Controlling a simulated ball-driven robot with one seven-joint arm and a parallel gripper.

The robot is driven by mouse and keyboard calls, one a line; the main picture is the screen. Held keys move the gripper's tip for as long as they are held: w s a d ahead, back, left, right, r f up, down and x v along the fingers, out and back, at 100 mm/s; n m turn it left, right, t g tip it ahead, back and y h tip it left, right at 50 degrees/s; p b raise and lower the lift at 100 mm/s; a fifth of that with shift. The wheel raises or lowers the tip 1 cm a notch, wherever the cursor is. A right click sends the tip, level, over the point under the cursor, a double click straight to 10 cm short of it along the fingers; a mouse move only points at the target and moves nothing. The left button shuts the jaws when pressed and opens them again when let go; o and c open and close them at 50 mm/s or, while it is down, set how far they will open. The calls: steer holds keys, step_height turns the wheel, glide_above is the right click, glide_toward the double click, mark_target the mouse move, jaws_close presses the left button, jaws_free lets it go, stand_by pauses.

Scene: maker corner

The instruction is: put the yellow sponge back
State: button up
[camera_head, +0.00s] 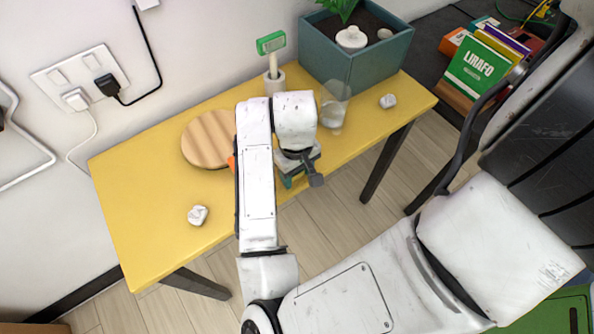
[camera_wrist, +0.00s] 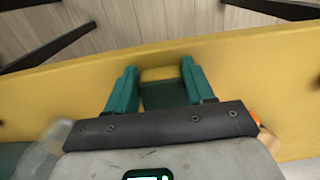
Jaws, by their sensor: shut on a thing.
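The yellow sponge (camera_wrist: 158,75) shows between my gripper's teal fingers in the wrist view, with a yellow part and a dark green part below it. My gripper (camera_wrist: 155,88) is shut on it, one finger on each side. In the head view my gripper (camera_head: 290,181) is over the front edge of the yellow table (camera_head: 140,220), and my arm and wrist hide the sponge there. Whether the sponge touches the table I cannot tell.
A round wooden board (camera_head: 205,140) lies left of my arm, with an orange bit (camera_head: 231,163) beside it. A clear glass (camera_head: 335,105), a brush (camera_head: 271,45) in a white holder and a planter (camera_head: 372,68) stand right. White crumpled lumps (camera_head: 197,215) lie on the table.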

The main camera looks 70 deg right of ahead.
steer(key=shift+f, duration=0.15)
steer(key=o, duration=1.1)
steer(key=shift+c, duration=0.2)
step_height(320, 180, up, 12)
steer(key=p, duration=0.2)
steer(key=shift+r+p, duration=0.2)
steer(key=shift+p, duration=0.2)
